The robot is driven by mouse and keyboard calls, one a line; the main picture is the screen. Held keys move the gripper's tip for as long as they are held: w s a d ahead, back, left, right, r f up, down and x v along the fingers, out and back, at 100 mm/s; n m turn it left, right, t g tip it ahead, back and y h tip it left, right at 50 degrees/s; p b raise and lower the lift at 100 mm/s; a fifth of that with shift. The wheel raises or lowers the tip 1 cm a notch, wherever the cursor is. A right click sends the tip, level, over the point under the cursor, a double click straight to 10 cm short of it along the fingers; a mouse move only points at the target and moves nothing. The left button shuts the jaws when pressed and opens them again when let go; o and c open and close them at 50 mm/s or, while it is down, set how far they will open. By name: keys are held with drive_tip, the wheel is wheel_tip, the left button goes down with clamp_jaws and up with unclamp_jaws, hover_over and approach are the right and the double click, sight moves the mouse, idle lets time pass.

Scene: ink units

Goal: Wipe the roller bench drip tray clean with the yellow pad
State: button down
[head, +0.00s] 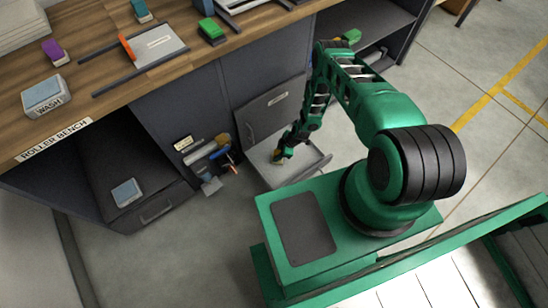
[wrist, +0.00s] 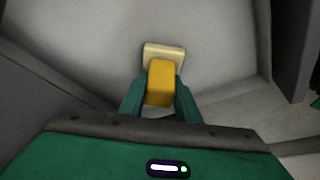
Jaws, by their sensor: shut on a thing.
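My gripper (head: 281,152) reaches down into the pale drip tray (head: 309,162), which sticks out low from the bench front. In the wrist view my gripper (wrist: 160,92) is shut on the yellow pad (wrist: 160,82), its green fingers on either side of the yellow grip. The pad's paler base (wrist: 163,50) shows beyond the grip, over the tray floor (wrist: 215,45). I cannot tell whether the base touches the floor. No clear stain shows on the visible floor; the part under the pad and fingers is hidden.
The tray's side walls (wrist: 262,35) stand close around. Left of it, several tools (head: 212,152) hang on the bench front. The wooden bench top (head: 100,90) carries a tin labelled WASH (head: 46,96), a purple-handled block (head: 55,52) and a green block (head: 211,31). Floor at right is clear.

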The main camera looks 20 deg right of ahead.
drive_tip(key=shift+d+f, duration=0.15)
drive_tip(key=shift+d, duration=0.55)
drive_tip(key=shift+a+r, duration=0.2)
drive_tip(key=shift+r, duration=1.3)
drive_tip(key=shift+a+r, duration=0.2)
drive_tip(key=shift+r, duration=1.3)
drive_tip(key=shift+r, duration=0.1)
drive_tip(key=shift+r, duration=1.45)
